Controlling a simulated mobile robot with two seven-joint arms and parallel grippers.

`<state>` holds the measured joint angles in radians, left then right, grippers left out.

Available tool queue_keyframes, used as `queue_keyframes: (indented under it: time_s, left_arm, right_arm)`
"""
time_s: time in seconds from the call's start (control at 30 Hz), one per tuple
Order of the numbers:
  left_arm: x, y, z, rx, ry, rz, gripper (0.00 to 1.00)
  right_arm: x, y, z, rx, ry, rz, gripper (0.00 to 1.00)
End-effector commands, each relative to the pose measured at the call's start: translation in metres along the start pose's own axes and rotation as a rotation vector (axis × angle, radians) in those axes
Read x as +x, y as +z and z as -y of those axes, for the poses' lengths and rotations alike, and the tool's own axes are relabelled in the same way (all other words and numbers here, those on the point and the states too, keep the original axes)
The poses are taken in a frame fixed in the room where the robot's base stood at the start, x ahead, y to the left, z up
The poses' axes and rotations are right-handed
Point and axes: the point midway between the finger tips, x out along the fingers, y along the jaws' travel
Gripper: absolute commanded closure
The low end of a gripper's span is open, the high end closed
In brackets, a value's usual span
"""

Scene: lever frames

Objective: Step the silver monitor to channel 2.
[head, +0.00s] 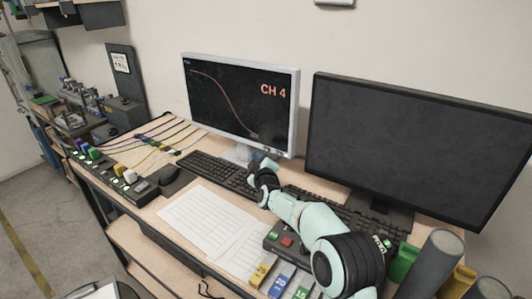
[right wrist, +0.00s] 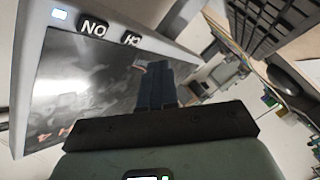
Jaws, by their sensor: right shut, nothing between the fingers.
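The silver monitor (head: 240,100) stands at the back left of the desk, lit, with an orange "CH 4" and a falling curve on its dark screen. My right gripper (head: 261,160) is shut and empty in front of its lower right edge. In the right wrist view, the shut fingers (right wrist: 157,75) lie over the screen (right wrist: 90,85). The bezel there carries a button reading ON upside down (right wrist: 93,27), a CH button (right wrist: 131,39) and a small blue-white light (right wrist: 60,14). I cannot tell whether the fingertips touch the monitor. My left gripper is not in view.
A dark, blank monitor (head: 410,140) stands to the right. Keyboards (head: 215,172), a mouse (head: 179,180), paper sheets (head: 205,215) and a box with a red button (head: 287,242) lie on the desk.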

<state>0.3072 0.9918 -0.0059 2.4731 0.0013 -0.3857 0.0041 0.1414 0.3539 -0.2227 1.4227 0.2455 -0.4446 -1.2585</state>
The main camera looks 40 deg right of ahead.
Motion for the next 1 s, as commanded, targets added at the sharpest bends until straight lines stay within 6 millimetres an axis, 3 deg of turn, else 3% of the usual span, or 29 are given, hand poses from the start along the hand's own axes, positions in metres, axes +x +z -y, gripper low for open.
queue_keyframes:
  time_s: [0.3,1.0]
  left_arm:
    - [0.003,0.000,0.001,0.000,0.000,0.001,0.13]
    - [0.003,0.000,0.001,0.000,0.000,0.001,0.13]
  right_arm:
    - [0.015,0.011,-0.011,0.000,0.000,0.000,1.00]
    - [0.015,0.011,-0.011,0.000,0.000,0.001,1.00]
